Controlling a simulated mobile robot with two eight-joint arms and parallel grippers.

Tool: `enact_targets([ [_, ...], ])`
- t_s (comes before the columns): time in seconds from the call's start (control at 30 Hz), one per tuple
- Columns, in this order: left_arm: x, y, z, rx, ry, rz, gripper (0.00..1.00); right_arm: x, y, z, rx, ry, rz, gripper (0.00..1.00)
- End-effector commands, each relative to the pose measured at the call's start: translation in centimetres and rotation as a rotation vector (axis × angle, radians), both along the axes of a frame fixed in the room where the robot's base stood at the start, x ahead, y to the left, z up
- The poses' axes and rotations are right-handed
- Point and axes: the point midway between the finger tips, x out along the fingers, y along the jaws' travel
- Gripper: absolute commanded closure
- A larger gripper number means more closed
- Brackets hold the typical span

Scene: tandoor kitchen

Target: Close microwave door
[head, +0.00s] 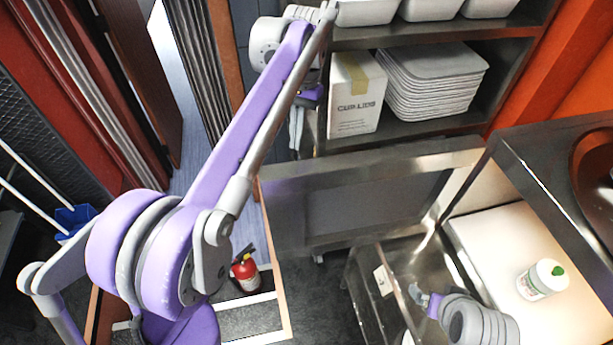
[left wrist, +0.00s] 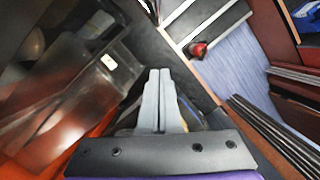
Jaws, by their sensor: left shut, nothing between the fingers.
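The microwave door appears to be the steel-framed panel with a dark window (head: 375,205) in the middle of the head view. It stands swung out from the steel-topped unit (head: 550,150) at the right. My left arm reaches up past the panel's left side. My left gripper (head: 297,127) is partly hidden behind the arm, left of the panel and apart from it. In the left wrist view its two grey fingers (left wrist: 158,100) are together and empty. My right gripper (head: 427,301) is low at the right, below the panel; its fingers are too small to read.
A white bottle with a green cap (head: 543,280) stands on a pale surface at the right. A rack behind holds a carton (head: 355,95) and stacked trays (head: 430,80). A red fire extinguisher (head: 245,272) stands on the floor. A steel cabinet front with a white label (head: 383,280) is below the panel.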

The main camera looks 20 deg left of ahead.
Motion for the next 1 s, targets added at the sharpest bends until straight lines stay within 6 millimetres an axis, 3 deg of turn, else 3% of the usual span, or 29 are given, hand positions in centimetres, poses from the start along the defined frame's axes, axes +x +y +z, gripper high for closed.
enact_targets([
  [0.13,0.1,0.0,-0.1,0.0,0.007,-0.001,1.0,0.0,0.0,0.0,0.0,0.0,0.0,0.0],
  [0.27,-0.3,0.1,-1.6,0.0,0.008,-0.001,1.0,-0.1,0.0,-0.2,0.0,0.002,0.0,0.0],
  [0.67,-2.3,0.2,-9.7,0.0,0.006,-0.001,1.0,-0.5,0.0,-1.0,0.0,0.009,0.0,0.0],
  [0.8,-4.4,0.4,-9.4,0.0,0.004,-0.001,1.0,-0.2,0.0,-0.4,0.0,0.004,0.0,0.0],
  [1.0,-6.0,0.5,-9.5,0.0,0.005,-0.001,1.0,0.0,0.0,0.0,0.0,0.0,0.0,0.0],
])
